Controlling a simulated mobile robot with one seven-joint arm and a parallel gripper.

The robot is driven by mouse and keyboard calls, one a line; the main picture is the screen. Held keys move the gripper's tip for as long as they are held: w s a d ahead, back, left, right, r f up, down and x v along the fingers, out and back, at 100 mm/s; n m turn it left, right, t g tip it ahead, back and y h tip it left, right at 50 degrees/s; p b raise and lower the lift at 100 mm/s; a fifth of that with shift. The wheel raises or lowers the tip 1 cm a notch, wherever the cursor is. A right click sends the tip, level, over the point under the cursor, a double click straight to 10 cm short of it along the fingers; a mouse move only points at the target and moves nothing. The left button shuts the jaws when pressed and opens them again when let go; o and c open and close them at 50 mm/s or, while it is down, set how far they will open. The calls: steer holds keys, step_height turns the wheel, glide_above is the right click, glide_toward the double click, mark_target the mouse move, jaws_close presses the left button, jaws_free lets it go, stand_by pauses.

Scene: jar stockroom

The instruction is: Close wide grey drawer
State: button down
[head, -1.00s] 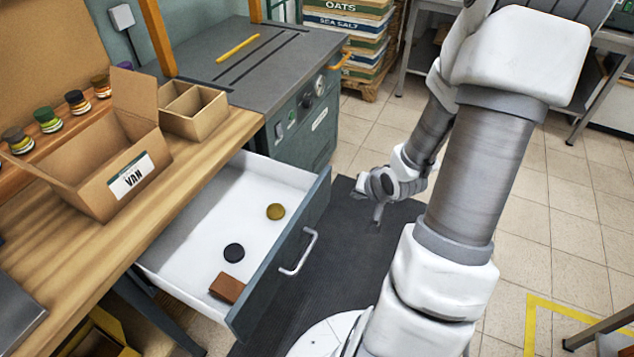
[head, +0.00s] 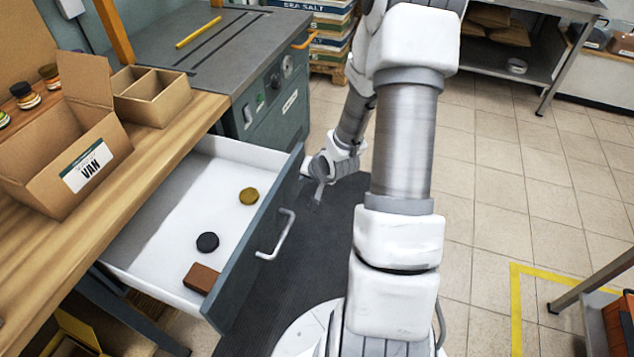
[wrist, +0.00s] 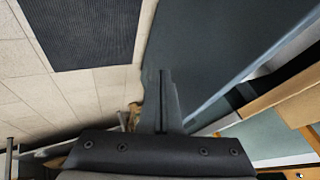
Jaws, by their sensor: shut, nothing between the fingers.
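The wide grey drawer (head: 243,262) stands pulled out from under the wooden bench, with a white inside and a pale bar handle (head: 277,236) on its front. In it lie an olive lid (head: 249,196), a black lid (head: 207,242) and a brown block (head: 201,278). My gripper (head: 318,195) is shut and empty, just outside the drawer front near its far end, beyond the handle. Contact cannot be told. In the wrist view my shut fingers (wrist: 159,76) show against a grey-blue surface, likely the drawer front.
An open carton (head: 60,160) and a divided box (head: 150,95) stand on the bench (head: 160,155). A green machine cabinet (head: 262,115) stands beyond the drawer. A dark mat (head: 330,235) covers the floor in front. Tiled floor to the right is largely clear, with a yellow line (head: 515,300).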

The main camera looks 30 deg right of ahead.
steer(key=shift+w+a, duration=0.35)
steer(key=shift+w, duration=0.1)
